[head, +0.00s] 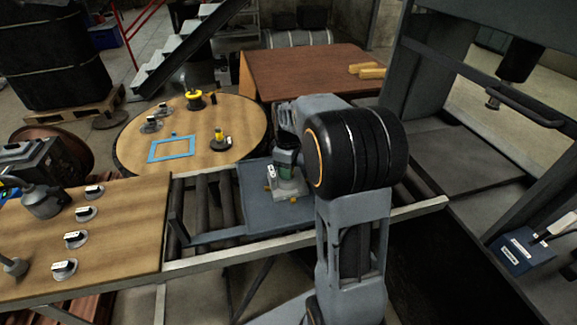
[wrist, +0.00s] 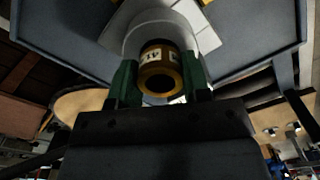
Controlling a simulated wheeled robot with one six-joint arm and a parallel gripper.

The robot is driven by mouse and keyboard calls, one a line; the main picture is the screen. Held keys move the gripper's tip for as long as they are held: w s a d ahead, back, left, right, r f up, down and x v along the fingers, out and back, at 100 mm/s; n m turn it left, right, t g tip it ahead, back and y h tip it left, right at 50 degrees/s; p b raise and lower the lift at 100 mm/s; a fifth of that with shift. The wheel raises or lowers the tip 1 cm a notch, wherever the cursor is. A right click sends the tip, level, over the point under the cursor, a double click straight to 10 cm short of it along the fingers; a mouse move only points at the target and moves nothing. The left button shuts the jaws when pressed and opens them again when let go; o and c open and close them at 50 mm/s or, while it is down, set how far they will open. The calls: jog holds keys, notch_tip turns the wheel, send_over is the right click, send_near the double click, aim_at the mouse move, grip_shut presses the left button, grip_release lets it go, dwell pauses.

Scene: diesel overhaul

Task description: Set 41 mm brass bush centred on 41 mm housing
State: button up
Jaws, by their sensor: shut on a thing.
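My gripper (wrist: 160,72) is shut on a brass bush (wrist: 158,80) in the wrist view. The bush sits between the two green fingers, with a white label reading 41 on its side and its dark bore facing the camera. A pale grey round housing (wrist: 150,20) is right behind the bush, on a light block. I cannot tell whether bush and housing touch. In the head view the gripper (head: 287,163) points down over the housing block (head: 290,189); the bush is hidden there by the gripper and arm.
The housing stands on a grey tray (head: 255,213) on a roller conveyor (head: 205,190). A wooden bench (head: 120,220) with several labelled parts is at left. A round table (head: 190,115) with a blue frame (head: 171,149) is behind. A press frame (head: 450,150) stands at right.

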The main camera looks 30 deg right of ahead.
jog(key=shift+f, duration=0.5)
dwell(0.4)
jog(key=o, duration=1)
jog(key=shift+o, duration=0.4)
jog(key=o, duration=0.3)
jog(key=shift+r, duration=0.1)
notch_tip(320, 180, up, 9)
jog(key=p, duration=0.7)
